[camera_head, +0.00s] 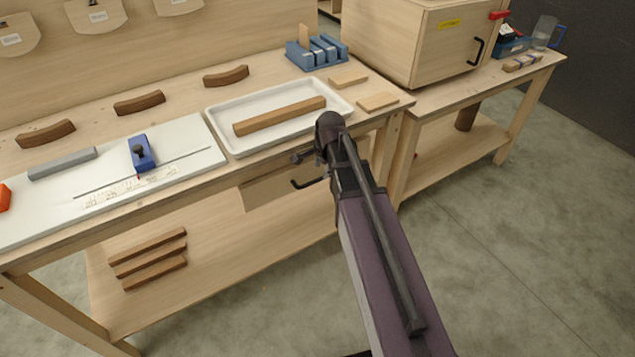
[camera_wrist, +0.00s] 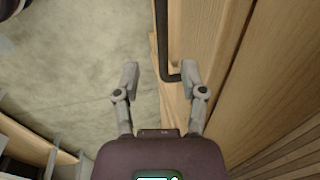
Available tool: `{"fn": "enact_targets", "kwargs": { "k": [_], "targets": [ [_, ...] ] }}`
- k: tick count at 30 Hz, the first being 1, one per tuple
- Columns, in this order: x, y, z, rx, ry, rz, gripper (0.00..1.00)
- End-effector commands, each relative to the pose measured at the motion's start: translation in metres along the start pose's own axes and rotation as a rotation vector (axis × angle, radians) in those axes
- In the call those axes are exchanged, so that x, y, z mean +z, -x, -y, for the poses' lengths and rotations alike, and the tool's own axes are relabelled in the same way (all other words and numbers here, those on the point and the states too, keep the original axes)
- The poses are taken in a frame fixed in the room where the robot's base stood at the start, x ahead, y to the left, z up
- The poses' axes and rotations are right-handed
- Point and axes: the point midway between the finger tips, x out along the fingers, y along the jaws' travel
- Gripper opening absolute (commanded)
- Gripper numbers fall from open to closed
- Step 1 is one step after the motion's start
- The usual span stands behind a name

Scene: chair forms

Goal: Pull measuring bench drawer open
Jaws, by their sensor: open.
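The measuring bench (camera_head: 75,232) is a light wooden bench in the head view. Its drawer (camera_head: 262,192) is under the tabletop, right of the middle, and looks shut. The drawer has a dark bar handle (camera_head: 306,184), partly covered by my arm. My gripper (camera_head: 306,157) is near the handle at the bench's front edge. In the wrist view my gripper (camera_wrist: 160,76) is open and empty. The end of the black handle (camera_wrist: 163,45) shows between the fingertips, closer to the right finger. I cannot tell whether it touches.
A white tray (camera_head: 216,122) with a wooden bar (camera_head: 280,116) is on the bench above the drawer. A white measuring board (camera_head: 190,150) with a blue stop (camera_head: 141,153) lies left. A second bench (camera_head: 530,75) with a wooden cabinet (camera_head: 440,45) stands right. Floor in front is clear.

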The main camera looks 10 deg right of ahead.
Motion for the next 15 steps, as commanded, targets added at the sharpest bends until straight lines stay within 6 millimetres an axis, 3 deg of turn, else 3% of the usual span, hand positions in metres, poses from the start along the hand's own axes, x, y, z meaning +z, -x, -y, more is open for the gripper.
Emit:
{"fn": "enact_targets", "kwargs": {
  "k": [15],
  "targets": [
    [-0.001, -0.041, -0.001, 0.0, -0.001, 0.0, 0.54]
  ]
}}
